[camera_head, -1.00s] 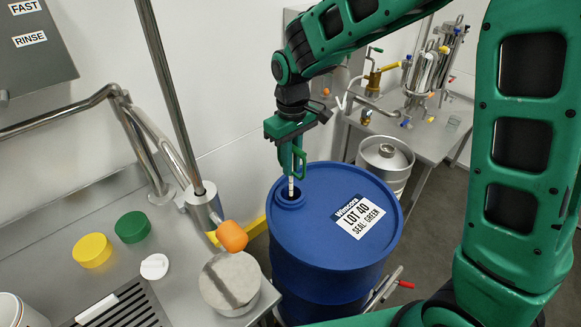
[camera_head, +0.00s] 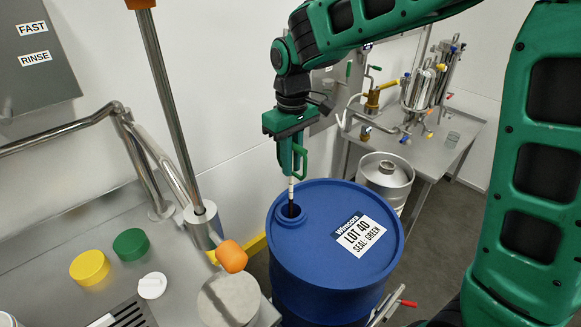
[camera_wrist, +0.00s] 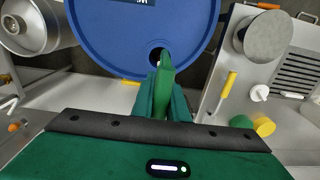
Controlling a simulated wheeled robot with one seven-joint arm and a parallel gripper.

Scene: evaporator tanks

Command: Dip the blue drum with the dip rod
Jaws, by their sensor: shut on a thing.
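The blue drum (camera_head: 330,285) stands upright beside the bench, with a white label reading "LOT 40 SEAL: GREEN" on its lid. Its open round bung hole (camera_head: 280,212) is near the left edge of the lid. My gripper (camera_head: 291,168) is above the hole, pointing down, shut on the dip rod (camera_head: 291,191). The rod hangs upright, white above and dark below. Its lower end is at or inside the hole; I cannot see how deep it goes. In the wrist view, the fingers (camera_wrist: 163,80) point at the drum's hole (camera_wrist: 155,54).
The steel bench (camera_head: 60,240) at left holds a green cap (camera_head: 131,244), a yellow cap (camera_head: 89,267) and a white cap (camera_head: 152,285). A steel pole (camera_head: 172,100) with an orange knob (camera_head: 231,256) rises nearby. A keg (camera_head: 386,178) and equipment table (camera_head: 440,150) stand behind.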

